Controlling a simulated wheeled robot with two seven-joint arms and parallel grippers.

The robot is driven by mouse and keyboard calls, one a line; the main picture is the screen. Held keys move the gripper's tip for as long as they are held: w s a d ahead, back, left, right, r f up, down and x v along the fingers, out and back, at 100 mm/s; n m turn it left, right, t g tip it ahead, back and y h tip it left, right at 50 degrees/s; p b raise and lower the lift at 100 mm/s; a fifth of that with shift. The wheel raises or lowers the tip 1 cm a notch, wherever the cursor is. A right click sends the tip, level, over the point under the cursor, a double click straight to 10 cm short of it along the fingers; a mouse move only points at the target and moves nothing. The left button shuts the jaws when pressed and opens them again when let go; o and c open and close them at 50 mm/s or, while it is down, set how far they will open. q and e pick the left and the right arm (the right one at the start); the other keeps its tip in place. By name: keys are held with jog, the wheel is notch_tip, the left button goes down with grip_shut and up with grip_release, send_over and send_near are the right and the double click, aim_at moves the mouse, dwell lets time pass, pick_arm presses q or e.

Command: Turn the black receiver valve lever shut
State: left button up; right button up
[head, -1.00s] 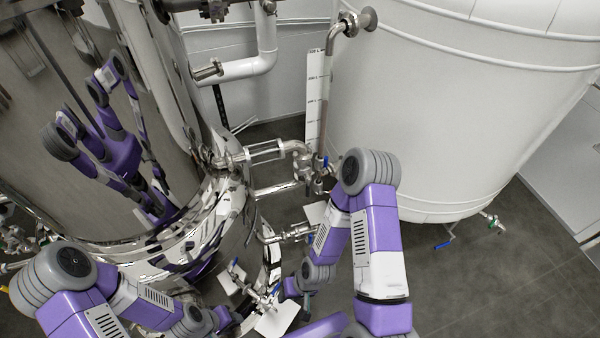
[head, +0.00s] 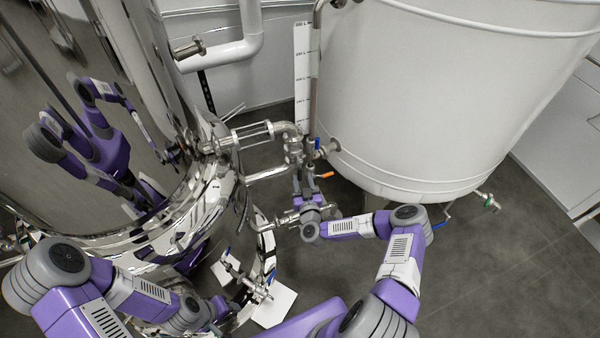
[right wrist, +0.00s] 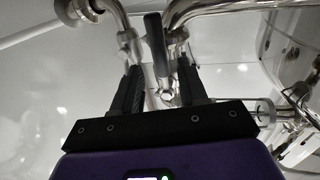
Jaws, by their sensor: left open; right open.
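The black receiver valve lever (right wrist: 156,45) shows in the right wrist view as a dark rounded bar on steel pipework, lying between the lines of my right gripper's two fingers. My right gripper (right wrist: 160,82) is open, with one black finger on each side and visible gaps to the lever. In the head view my right gripper (head: 308,187) is at the pipework between the steel tank and the white tank. The lever is hard to tell from the fingers there. My left gripper (head: 222,308) is low beside the steel tank, its fingers too small to make out clearly.
The polished steel tank (head: 130,215) stands left and mirrors my arms. The white tank (head: 430,90) stands right. An orange lever (head: 327,175) and a blue lever (head: 318,143) are close to my right gripper. Lower pipework with blue levers (head: 268,277) stands near my left gripper. Floor at right is clear.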

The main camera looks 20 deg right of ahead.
aim_at(300, 173)
jog(key=shift+b+x, duration=0.55)
jog(key=shift+x, duration=1.75)
jog(key=shift+a, duration=0.1)
jog(key=shift+c, duration=0.2)
grip_shut()
